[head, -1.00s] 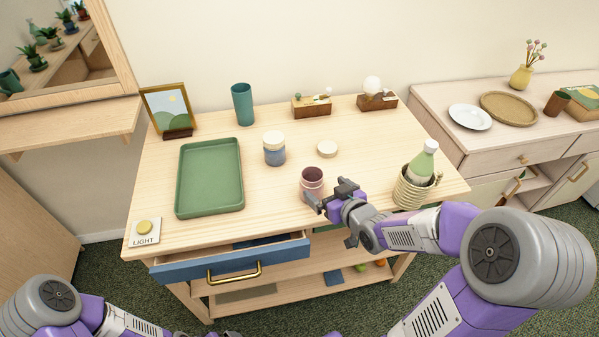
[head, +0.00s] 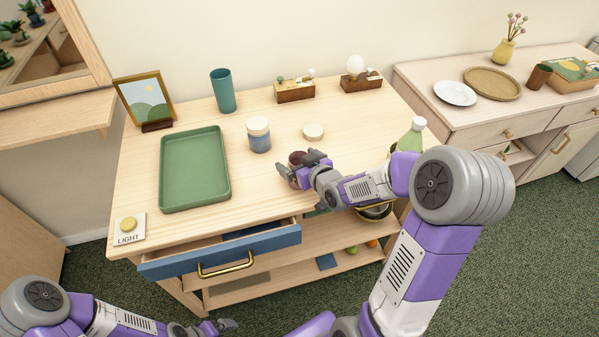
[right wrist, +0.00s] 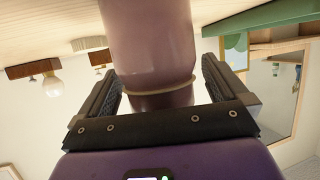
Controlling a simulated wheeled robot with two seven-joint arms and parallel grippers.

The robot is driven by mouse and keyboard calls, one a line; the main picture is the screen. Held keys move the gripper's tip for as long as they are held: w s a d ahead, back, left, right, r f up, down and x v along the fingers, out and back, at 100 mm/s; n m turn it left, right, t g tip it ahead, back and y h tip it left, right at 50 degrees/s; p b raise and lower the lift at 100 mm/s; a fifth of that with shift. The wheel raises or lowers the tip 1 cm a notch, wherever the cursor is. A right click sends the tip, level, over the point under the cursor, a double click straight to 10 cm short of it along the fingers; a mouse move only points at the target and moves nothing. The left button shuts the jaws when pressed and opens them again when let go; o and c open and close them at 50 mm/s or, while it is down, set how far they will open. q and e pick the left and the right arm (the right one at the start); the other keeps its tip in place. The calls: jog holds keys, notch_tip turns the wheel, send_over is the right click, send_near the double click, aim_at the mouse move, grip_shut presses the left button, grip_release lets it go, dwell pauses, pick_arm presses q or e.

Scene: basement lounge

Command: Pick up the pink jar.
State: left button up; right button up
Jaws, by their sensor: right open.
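The pink jar (head: 297,158) stands on the wooden table near its front edge, mostly hidden behind my right gripper in the head view. In the right wrist view the pink jar (right wrist: 150,55) fills the space between the two fingers, with a pale ring around it. My right gripper (head: 298,168) is open, with one finger on each side of the jar; a narrow gap shows at the right finger in the right wrist view (right wrist: 160,90). My left gripper (head: 222,326) is low at the bottom of the head view, away from the table; its jaws are too small to read.
A green tray (head: 165,185), a blue jar with a pale lid (head: 259,138) and a loose round lid (head: 313,131) lie left of and behind my right gripper. A green bottle (head: 412,138) stands right, partly behind my arm. The blue drawer (head: 250,250) is open below.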

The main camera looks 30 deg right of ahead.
jog(key=shift+c, duration=0.3)
jog(key=c, duration=1.1)
